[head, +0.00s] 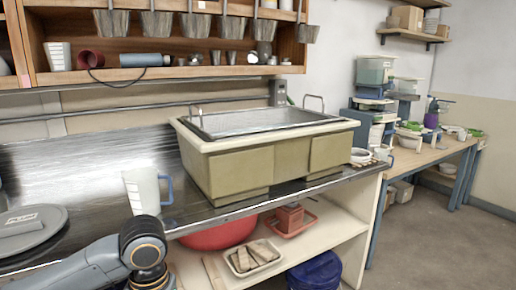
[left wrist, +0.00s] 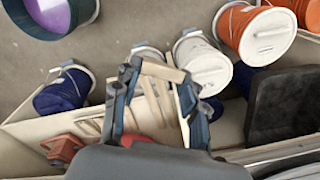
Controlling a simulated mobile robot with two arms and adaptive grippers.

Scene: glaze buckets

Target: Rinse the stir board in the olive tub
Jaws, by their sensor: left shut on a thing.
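The olive tub (head: 270,165) stands on the metal counter with a cream rim and water-like grey surface inside. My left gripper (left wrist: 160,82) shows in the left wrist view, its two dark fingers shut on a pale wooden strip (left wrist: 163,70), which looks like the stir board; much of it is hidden. Only a joint of my left arm shows at the lower left of the head view, in front of the counter and left of the tub; the gripper itself is out of that view. My right gripper is in neither view.
A white pitcher (head: 142,191) with a blue handle stands left of the tub. Below the counter are a red bowl (head: 218,235), a white tray (head: 231,262) of wood pieces and a blue bucket (head: 315,272). White (left wrist: 203,62) and orange (left wrist: 258,35) buckets stand on the floor.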

